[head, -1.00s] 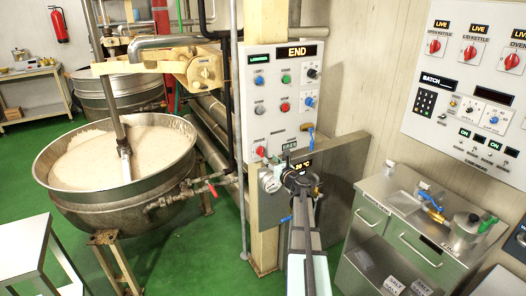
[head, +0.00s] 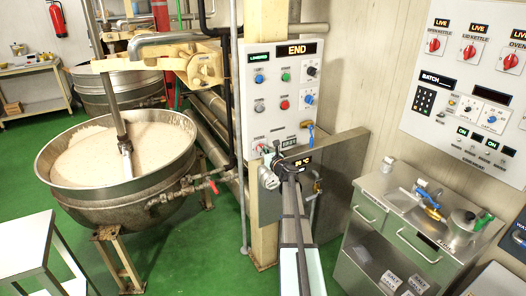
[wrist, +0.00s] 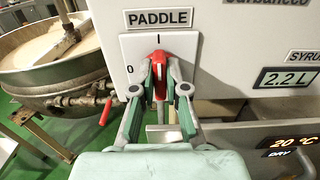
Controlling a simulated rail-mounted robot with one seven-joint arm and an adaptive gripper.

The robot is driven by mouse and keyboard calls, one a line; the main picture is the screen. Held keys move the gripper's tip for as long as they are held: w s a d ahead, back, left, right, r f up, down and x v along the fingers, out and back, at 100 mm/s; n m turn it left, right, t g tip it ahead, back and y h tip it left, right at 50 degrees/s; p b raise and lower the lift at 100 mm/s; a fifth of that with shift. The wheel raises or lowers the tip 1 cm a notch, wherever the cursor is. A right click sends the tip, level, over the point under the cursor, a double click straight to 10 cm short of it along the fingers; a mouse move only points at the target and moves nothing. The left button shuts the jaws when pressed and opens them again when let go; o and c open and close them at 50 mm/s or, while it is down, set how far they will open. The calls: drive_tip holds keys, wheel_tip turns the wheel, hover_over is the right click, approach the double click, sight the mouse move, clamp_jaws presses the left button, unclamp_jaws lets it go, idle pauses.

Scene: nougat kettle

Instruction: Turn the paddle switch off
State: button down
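The paddle switch (wrist: 158,58) is a red knob on a white plate under a PADDLE label, with "I" above and "0" at the left. Its pointer stands upright, towards the "I". In the wrist view my gripper (wrist: 161,76) has its two fingers close on either side of the knob, with no clear gap, so it looks shut on it. In the head view my gripper (head: 268,157) reaches the lower left of the control panel (head: 271,84) and mostly hides the switch. The panel's display reads END.
A kettle (head: 120,165) of pale mass stands at the left, with a red-handled valve (head: 212,186) between. A steel cabinet (head: 405,235) stands at the right.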

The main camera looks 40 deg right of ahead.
drive_tip(key=shift+f+n+b, duration=0.15)
drive_tip(key=shift+n+b, duration=0.15)
drive_tip(key=shift+b, duration=0.5)
drive_tip(key=n+b, duration=0.5)
drive_tip(key=b, duration=0.4)
drive_tip(key=n+b, duration=0.6)
drive_tip(key=b, duration=0.3)
drive_tip(key=n+b, duration=0.6)
drive_tip(key=b, duration=0.3)
drive_tip(key=shift+w+a+f+b, duration=0.1)
drive_tip(key=shift+a+f+b, duration=0.05)
drive_tip(key=shift+a+b, duration=0.15)
drive_tip(key=shift+n, duration=0.3)
drive_tip(key=c, duration=1.2)
unclamp_jaws()
